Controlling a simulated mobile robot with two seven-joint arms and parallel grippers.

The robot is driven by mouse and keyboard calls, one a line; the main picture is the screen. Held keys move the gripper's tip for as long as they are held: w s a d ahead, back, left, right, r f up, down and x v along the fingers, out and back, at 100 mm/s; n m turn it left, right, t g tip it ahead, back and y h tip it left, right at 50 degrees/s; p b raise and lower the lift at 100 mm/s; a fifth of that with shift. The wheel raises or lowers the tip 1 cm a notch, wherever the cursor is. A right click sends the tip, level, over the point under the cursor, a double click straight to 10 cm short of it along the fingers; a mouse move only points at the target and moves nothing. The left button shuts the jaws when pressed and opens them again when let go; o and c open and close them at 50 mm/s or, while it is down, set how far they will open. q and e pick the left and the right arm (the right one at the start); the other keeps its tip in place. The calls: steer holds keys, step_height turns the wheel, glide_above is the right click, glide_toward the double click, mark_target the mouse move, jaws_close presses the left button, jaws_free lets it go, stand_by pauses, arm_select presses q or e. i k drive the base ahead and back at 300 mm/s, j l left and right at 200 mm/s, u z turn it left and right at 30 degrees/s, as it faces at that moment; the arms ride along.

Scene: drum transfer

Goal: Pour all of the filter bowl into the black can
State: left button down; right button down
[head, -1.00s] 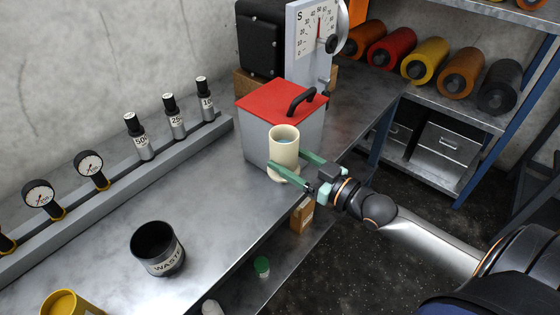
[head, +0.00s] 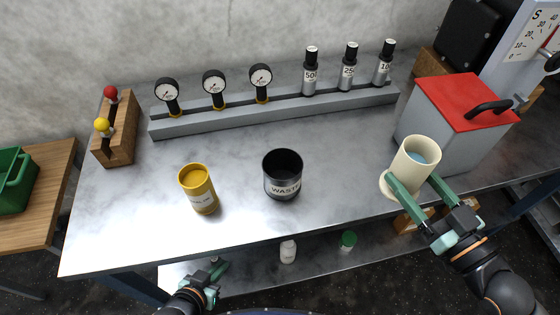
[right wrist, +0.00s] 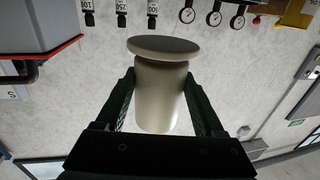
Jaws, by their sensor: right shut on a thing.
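The filter bowl is a cream cup (head: 406,176) with a flared base and blue contents inside. My right gripper (head: 412,184) is shut on it, one green finger on each side, holding it nearly upright at the bench's right front. In the right wrist view the cream cup (right wrist: 160,95) fills the space between the fingers. The black can (head: 283,178), labelled WASTE, stands upright on the bench, left of the cup and apart from it. My left gripper (head: 217,268) is low in front of the bench; its finger gap is unclear.
A yellow can (head: 199,189) stands left of the black can. A grey rail (head: 290,112) with gauges and black-topped bottles runs behind. A red-lidded grey box (head: 450,140) stands close behind the cup. The bench between black can and cup is clear.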

mark_target(282, 168)
steer(key=u, duration=0.75)
steer(key=k+l+u, duration=0.15)
steer(key=u, duration=0.2)
steer(key=k+l, duration=0.15)
steer(key=l, duration=0.15)
steer(key=k+l, duration=0.15)
steer(key=l, duration=0.15)
steer(key=i+j, duration=0.2)
steer(key=i, duration=0.05)
